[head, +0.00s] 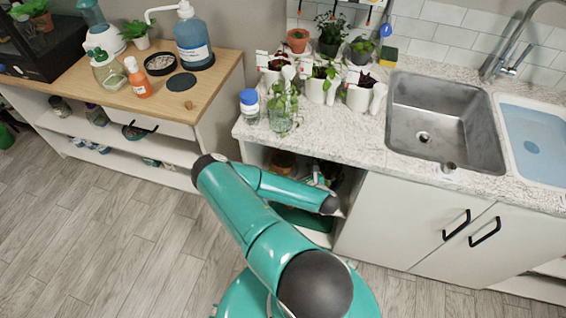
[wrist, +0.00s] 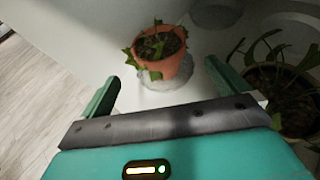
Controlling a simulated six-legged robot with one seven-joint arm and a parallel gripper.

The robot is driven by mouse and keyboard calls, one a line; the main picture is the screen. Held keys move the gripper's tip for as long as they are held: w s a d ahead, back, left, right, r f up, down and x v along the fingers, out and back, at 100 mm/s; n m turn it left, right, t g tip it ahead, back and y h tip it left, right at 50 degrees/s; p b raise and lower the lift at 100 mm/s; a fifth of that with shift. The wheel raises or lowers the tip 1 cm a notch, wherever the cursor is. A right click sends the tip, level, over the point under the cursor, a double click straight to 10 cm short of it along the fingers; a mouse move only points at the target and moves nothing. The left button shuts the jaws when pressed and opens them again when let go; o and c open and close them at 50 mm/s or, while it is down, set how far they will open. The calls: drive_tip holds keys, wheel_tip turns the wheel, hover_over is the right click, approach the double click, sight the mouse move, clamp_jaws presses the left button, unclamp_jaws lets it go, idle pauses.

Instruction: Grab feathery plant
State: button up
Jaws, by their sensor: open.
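In the wrist view, a small plant with jagged green leaves (wrist: 160,42) grows in a terracotta pot (wrist: 172,68). The pot stands upright on a clear, glassy saucer (wrist: 158,83) on a pale shelf. I cannot tell for certain that this is the feathery plant. My gripper (wrist: 161,72) is open, its two green fingers apart. The pot shows between and beyond the fingertips; I see no contact. In the head view, my arm reaches into the open shelf space under the counter, and the gripper is mostly hidden there.
A larger potted plant with long narrow leaves (wrist: 285,95) stands close to my right finger. A pale round object (wrist: 215,12) is behind. The counter (head: 350,150) overhangs the shelf space. White cupboard doors (head: 430,225) lie right of it. The floor at left is clear.

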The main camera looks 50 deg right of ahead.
approach(282, 160)
drive_tip(key=x, duration=0.3)
drive_tip(key=shift+d+f, duration=0.1)
drive_tip(key=shift+f, duration=0.05)
drive_tip(key=shift+x, duration=3.1)
drive_tip(key=c, duration=0.9)
drive_tip(key=shift+c, duration=0.8)
drive_tip(key=shift+r, duration=0.3)
